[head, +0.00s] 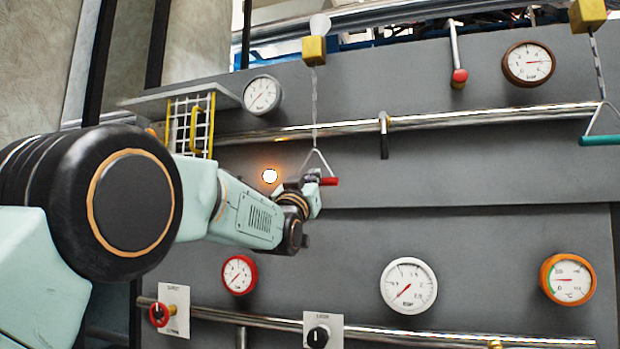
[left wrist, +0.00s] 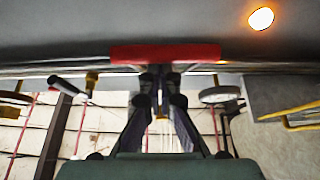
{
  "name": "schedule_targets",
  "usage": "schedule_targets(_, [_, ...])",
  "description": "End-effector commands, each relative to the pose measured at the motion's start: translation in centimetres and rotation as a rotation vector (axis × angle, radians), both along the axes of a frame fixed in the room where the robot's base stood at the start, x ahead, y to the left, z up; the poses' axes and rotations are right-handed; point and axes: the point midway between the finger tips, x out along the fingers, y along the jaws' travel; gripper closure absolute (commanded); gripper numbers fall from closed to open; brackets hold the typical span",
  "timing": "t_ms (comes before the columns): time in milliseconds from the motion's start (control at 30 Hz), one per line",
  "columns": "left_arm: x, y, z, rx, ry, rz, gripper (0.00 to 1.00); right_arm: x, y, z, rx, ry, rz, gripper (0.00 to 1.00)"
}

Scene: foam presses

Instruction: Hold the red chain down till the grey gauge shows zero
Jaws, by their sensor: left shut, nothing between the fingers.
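The red chain hangs from a yellow block, its links (head: 315,100) ending in a triangular pull with a red handle (head: 330,181). My left gripper (head: 312,180) is shut and empty at the handle. In the left wrist view the red handle (left wrist: 165,53) lies crosswise at the tips of the closed left fingers (left wrist: 160,78); I cannot tell whether they press on it. The grey gauge (head: 262,94) is on the panel, upper left of the handle. Its needle seems to point lower left, but the scale is too small to read. My right gripper is not in view.
A lit round lamp (head: 270,176) is left of the handle. A steel pipe (head: 460,119) crosses the panel, with a short black lever (head: 384,140). A teal-handled chain pull (head: 600,140) hangs at right. A yellow grid guard (head: 190,125) stands beside my left arm.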

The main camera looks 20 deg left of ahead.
Motion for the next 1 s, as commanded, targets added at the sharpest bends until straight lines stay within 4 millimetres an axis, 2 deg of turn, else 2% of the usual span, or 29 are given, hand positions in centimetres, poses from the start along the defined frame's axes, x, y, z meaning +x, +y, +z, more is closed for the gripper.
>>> schedule_targets(67, [0.1, 0.0, 0.1, 0.0, 0.009, 0.0, 1.0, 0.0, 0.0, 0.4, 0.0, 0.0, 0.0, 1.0])
schedule_targets(367, [-0.5, 0.1, 4.3, 0.0, 0.003, 0.001, 1.0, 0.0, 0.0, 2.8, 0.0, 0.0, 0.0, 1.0])
schedule_targets(700, [-4.2, 0.3, 1.4, 0.0, 0.0, 0.001, 1.0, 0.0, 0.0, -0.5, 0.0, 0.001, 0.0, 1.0])
schedule_targets(1000, [-7.9, 0.4, -0.6, 0.0, -0.001, 0.001, 1.0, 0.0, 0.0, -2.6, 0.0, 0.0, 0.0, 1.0])
